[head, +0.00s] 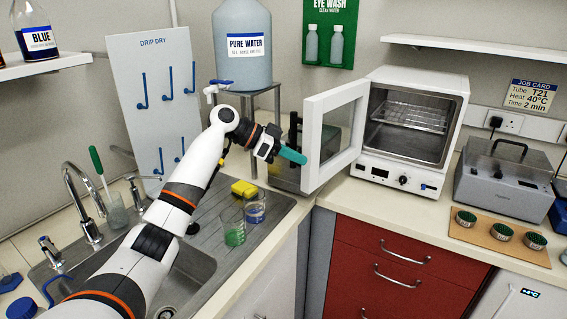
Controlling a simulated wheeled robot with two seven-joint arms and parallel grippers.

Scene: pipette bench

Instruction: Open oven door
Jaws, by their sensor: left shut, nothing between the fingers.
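The white oven (407,178) stands on the counter right of centre, with its dark inside and wire rack (413,114) in view. Its door (312,128) is swung open to the left, with the window in it facing the right. My left gripper (292,155) is at the left of the door, its teal fingers shut and empty. The fingertips are close to the door's outer face or edge; I cannot tell whether they touch. My right gripper is not in view.
A sink (185,270) with beakers (233,226) and a yellow sponge (244,188) lies below my left arm. A pure water bottle (243,60) stands on a stand behind it. A grey lidded device (504,178) and several small pots stand right of the oven.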

